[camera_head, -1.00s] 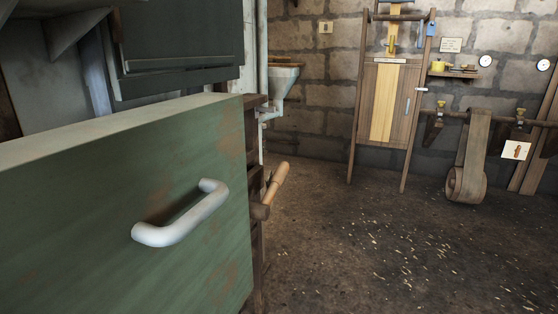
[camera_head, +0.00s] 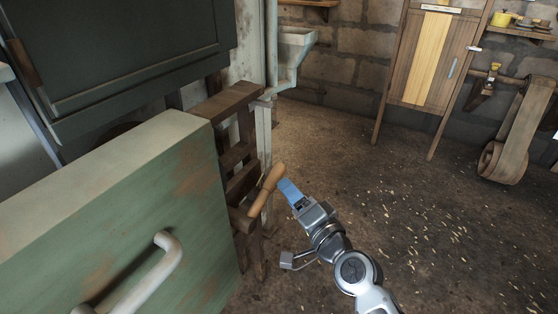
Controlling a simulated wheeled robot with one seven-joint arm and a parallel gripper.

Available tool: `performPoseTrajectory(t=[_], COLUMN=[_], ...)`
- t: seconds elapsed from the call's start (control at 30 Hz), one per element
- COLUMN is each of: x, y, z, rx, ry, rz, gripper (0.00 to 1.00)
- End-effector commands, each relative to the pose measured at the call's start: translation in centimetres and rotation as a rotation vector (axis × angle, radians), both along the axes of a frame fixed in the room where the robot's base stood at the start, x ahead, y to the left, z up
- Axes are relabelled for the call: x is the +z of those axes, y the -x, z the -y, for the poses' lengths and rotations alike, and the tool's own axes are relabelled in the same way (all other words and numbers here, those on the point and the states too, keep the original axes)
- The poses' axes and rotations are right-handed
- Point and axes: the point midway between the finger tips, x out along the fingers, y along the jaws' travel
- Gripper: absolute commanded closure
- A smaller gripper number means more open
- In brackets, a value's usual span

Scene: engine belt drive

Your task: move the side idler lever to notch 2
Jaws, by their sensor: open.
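The side idler lever shows as a light wooden handle (camera_head: 266,190) sticking out, tilted up to the right, from a dark wooden notched frame (camera_head: 238,157) beyond the green panel. Its lower end meets the frame; which notch it sits in cannot be made out. My gripper (camera_head: 288,190) has blue fingers and is just right of the handle's upper end. It is open and holds nothing. I cannot tell whether a finger touches the handle.
A green panel (camera_head: 165,190) with a pale bar handle (camera_head: 150,275) fills the lower left. A dark cover (camera_head: 120,55) hangs above it. A grey funnel and pipe (camera_head: 292,55) stand behind the frame. The floor (camera_head: 400,220) to the right is open, with scattered shavings.

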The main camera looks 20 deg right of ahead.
Motion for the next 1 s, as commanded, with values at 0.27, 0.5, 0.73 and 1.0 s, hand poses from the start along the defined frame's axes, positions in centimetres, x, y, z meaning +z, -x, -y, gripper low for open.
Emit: performPoseTrajectory(t=[0.27, 0.5, 0.73, 1.0], x=[0.4, 0.2, 0.2, 0.2], y=[-3.1, -6.5, -7.9, -8.0], z=[-0.2, -0.6, -0.8, -0.8], rx=[0.002, 0.002, 0.001, 0.001], ry=[-0.004, -0.003, -0.003, -0.003], rz=[0.003, 0.002, 0.002, 0.002], gripper=[0.41, 0.41, 0.41, 0.42])
